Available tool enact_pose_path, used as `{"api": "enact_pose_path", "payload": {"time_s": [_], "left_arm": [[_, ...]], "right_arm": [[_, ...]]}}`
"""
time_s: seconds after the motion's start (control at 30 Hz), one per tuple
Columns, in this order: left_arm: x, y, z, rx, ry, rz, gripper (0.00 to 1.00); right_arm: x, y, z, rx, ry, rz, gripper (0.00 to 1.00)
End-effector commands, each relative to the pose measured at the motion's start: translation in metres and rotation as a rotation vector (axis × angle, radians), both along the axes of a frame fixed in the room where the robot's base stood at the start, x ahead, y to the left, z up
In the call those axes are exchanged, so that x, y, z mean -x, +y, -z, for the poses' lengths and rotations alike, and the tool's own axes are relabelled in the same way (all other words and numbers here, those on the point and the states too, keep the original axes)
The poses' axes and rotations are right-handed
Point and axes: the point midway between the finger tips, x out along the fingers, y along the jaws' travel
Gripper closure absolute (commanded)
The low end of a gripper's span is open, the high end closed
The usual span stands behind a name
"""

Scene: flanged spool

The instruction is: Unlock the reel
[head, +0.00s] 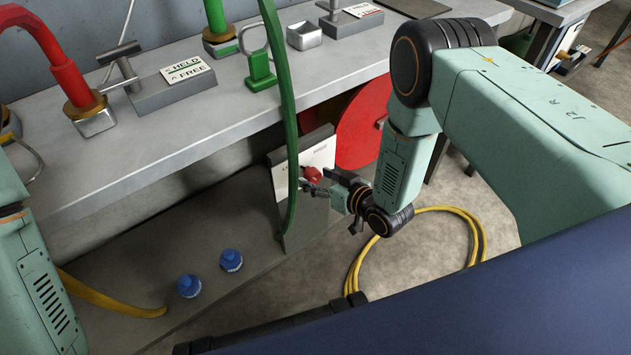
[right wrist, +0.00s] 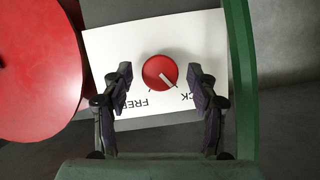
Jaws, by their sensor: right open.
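The reel's round red flange (head: 362,125) stands below the bench edge and fills the left of the right wrist view (right wrist: 38,70). Beside it is a white plate (head: 320,155) with a red knob (head: 312,174). In the right wrist view the plate's lettering is upside down, FREE at left and LOCK, partly hidden, at right. The knob's (right wrist: 160,72) pale pointer slants down and right, toward the LOCK side. My right gripper (right wrist: 161,92) is open, its fingers apart on either side of the knob, with gaps visible. My left gripper is out of view.
A green curved band (head: 287,120) hangs close beside the plate, at the right in the wrist view. A grey bench (head: 200,110) carries fittings and a HELD/FREE block (head: 178,88). Blue caps (head: 231,260) sit on the lower shelf. A yellow hose (head: 480,235) coils on the floor.

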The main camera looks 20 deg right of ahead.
Motion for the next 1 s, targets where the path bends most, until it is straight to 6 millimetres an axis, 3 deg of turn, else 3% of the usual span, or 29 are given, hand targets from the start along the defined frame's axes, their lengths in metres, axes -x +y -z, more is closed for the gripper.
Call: {"api": "enact_pose_path", "payload": {"time_s": [0.43,1.0], "left_arm": [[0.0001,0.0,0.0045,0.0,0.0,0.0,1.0],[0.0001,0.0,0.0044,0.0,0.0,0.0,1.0]], "right_arm": [[-0.0098,0.0056,0.004,-0.001,0.002,-0.003,0.42],[-0.0094,0.0055,0.0042,0.0,0.002,-0.002,0.9]]}}
